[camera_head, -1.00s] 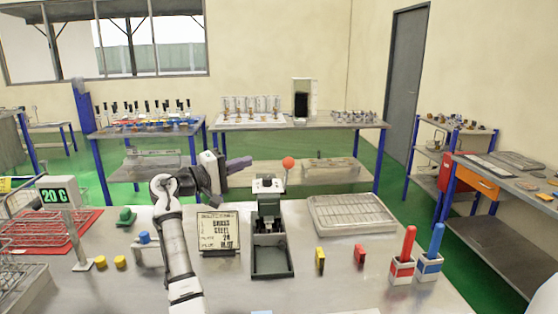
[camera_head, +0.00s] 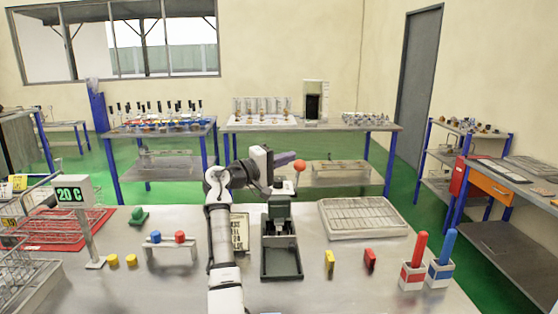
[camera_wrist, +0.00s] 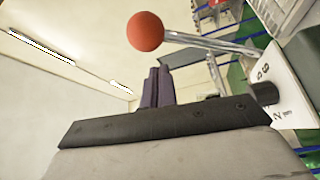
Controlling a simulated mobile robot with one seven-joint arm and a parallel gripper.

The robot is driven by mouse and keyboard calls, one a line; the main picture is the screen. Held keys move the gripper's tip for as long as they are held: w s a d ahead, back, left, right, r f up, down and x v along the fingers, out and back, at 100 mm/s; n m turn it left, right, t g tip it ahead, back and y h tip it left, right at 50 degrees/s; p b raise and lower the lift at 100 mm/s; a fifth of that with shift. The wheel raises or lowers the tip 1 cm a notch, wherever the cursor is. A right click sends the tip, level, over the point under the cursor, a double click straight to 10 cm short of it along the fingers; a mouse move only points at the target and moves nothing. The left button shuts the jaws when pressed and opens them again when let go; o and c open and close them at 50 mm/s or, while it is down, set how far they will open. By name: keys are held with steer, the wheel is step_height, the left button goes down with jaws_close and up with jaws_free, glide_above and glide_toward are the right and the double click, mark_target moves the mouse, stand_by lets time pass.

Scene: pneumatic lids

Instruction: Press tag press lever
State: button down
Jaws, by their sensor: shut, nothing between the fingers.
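The tag press (camera_head: 280,213) is a dark green-black stand with an open tray (camera_head: 282,262) at its front. Its lever ends in a red ball knob (camera_head: 300,165) standing up at the top. In the wrist view the red knob (camera_wrist: 145,31) sits on a thin metal rod (camera_wrist: 205,41), above the fingers in the picture. My gripper (camera_head: 292,157) has purple fingers, shut and empty, just left of the knob and slightly above it in the head view. In the wrist view the fingers (camera_wrist: 157,85) appear apart from the knob.
My arm partly hides a sign (camera_head: 240,233) left of the press. A wire-topped tray (camera_head: 362,218) stands to the right. A small rack (camera_head: 172,251) stands left of my arm.

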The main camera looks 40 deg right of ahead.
steer(key=shift+s+a+f+b, duration=0.1)
steer(key=shift+s+a+b, duration=0.15)
steer(key=shift+s, duration=0.3)
steer(key=shift+s+a+f+b, duration=0.15)
steer(key=shift+s+b, duration=0.1)
steer(key=shift+s, duration=0.25)
steer(key=shift+w+f, duration=0.1)
